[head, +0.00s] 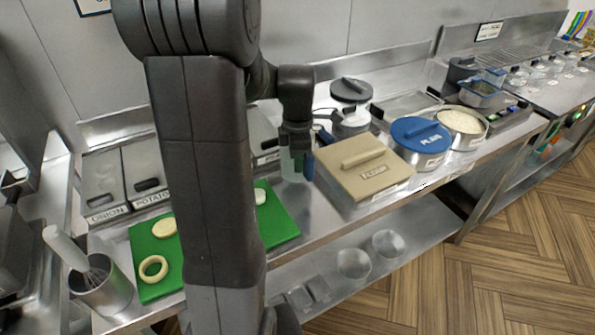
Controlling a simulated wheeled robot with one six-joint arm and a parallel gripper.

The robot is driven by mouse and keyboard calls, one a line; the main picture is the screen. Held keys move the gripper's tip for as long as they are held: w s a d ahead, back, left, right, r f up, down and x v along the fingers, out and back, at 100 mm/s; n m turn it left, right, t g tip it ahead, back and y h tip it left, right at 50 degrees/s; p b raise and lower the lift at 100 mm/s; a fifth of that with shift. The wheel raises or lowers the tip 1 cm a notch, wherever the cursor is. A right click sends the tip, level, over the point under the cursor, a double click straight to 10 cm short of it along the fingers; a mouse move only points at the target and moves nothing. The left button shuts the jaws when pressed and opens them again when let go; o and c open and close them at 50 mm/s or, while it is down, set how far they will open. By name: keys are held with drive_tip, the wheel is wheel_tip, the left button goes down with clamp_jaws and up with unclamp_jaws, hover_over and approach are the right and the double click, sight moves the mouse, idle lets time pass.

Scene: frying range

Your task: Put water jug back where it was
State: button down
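A pale, see-through vessel (291,173), which looks like the water jug, is on the steel counter, left of the beige box labelled FLOUR. Blue shows along its right side; I cannot tell if that is its handle. My gripper (300,155) points down right at the jug and overlaps its upper part. The fingers are small and dark, so whether they are closed on the jug is unclear. I also cannot tell whether the jug's base touches the counter. My arm hides some of the counter to the left.
The FLOUR box (362,168), a blue-lidded pot (420,142) and an open white-filled pot (461,125) stand to the right. A dark-lidded container (350,105) is behind. A green board (282,222) with onion or potato pieces and a whisk pot (103,287) are left.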

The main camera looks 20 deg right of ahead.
sight(298, 181)
drive_tip(key=shift+f, duration=1.85)
drive_tip(key=shift+f, duration=0.15)
drive_tip(key=c, duration=1.6)
unclamp_jaws()
drive_tip(key=shift+c, duration=0.2)
wheel_tip(298, 181, up, 12)
drive_tip(key=shift+r, duration=0.15)
